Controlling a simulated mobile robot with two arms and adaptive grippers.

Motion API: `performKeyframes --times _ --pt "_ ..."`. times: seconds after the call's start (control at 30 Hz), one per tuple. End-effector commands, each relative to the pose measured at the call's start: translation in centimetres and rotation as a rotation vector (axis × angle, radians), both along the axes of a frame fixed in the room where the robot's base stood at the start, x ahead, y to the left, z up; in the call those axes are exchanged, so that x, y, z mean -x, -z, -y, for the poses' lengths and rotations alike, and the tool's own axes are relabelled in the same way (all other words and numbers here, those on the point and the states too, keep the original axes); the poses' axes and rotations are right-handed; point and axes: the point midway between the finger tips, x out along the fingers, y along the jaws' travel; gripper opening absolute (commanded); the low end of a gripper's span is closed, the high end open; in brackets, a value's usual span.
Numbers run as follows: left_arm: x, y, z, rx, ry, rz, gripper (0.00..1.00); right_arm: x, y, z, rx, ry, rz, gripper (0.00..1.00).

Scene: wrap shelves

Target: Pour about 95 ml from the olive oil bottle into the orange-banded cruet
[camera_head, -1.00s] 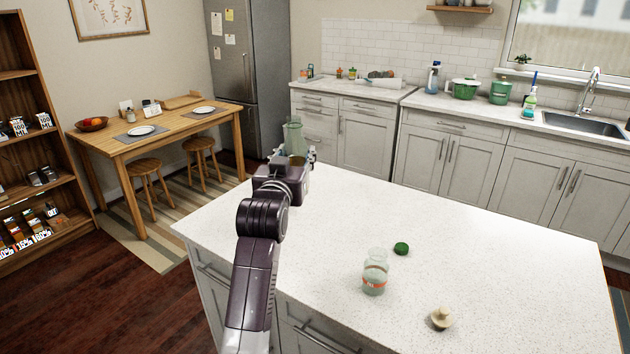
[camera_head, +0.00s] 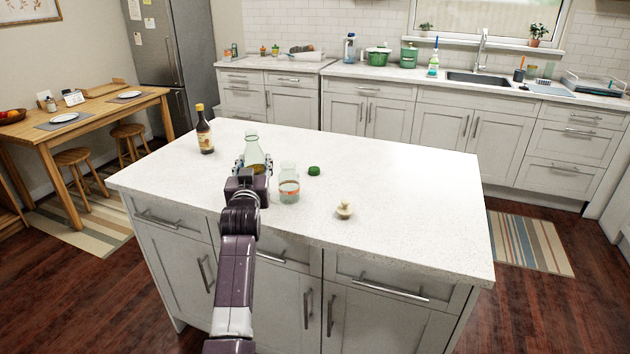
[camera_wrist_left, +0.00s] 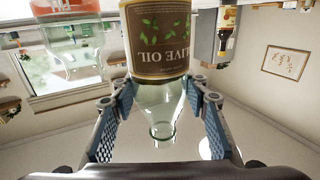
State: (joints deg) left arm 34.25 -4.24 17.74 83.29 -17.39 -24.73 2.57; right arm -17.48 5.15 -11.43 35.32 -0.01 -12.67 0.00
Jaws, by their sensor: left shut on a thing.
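My left gripper (camera_head: 254,168) is shut on the olive oil bottle (camera_head: 252,146), clear glass with a brown label. The bottle looks upright over the island; whether its base clears the top is hidden. In the left wrist view the picture is upside down, and the bottle (camera_wrist_left: 160,58) stands between the fingers (camera_wrist_left: 161,108). The orange-banded cruet (camera_head: 289,191), a clear, open-topped glass jar, stands upright just right of the bottle, apart from the gripper. It also shows in the left wrist view (camera_wrist_left: 78,64). Its liquid level is unclear. My right gripper is not in view.
A green cap (camera_head: 314,170) and a cream stopper (camera_head: 344,209) lie right of the cruet on the white island top (camera_head: 420,200). A dark bottle with a yellow cap (camera_head: 204,137) stands back left. The island's right part is clear.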

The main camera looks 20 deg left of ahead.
Motion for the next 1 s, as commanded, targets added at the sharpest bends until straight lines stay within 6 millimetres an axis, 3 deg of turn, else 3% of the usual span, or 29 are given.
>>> performKeyframes --times 0.1,0.4,1.0 --pt "0.1 0.2 -0.6 -0.003 -0.009 0.006 0.01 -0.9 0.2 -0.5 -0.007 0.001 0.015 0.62" --pt "0.1 0.2 -0.6 -0.004 -0.009 0.006 0.01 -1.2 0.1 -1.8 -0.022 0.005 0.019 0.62" --pt "0.5 -0.4 0.5 -0.224 -0.017 -0.110 0.01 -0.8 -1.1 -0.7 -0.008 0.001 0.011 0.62"
